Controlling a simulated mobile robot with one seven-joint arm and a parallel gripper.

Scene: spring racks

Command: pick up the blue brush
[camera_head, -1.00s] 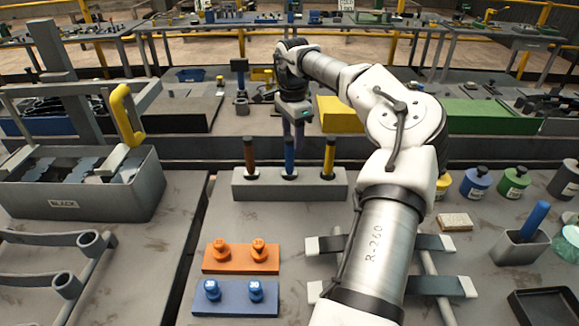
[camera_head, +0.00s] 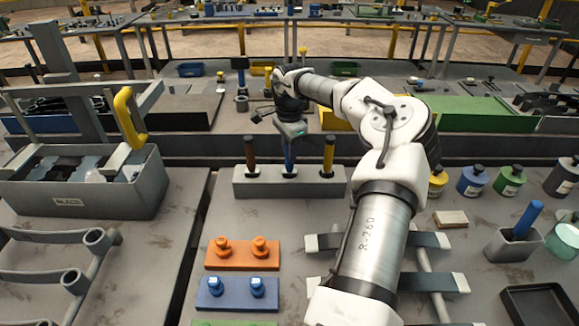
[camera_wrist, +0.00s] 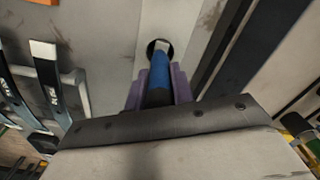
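The blue brush (camera_head: 290,155) stands in the middle hole of a grey rack block (camera_head: 243,189), its blue handle pointing up. In the wrist view the blue handle (camera_wrist: 159,72) runs between the two purple fingers of my gripper (camera_wrist: 159,88), with its far end at the dark round hole in the block (camera_wrist: 165,18). My gripper (camera_head: 290,140) is directly over the brush in the head view. The fingers flank the handle closely on both sides; whether they press on it I cannot tell. The palm side of the handle is hidden by the gripper body.
A brown-handled tool (camera_head: 250,153) and a yellow-handled tool (camera_head: 328,155) stand in the same rack, one each side. Orange (camera_head: 240,266) and blue (camera_head: 236,303) weight trays lie in front. A grey bin (camera_head: 75,200) is at left, a blue-handled cup (camera_head: 510,246) at right.

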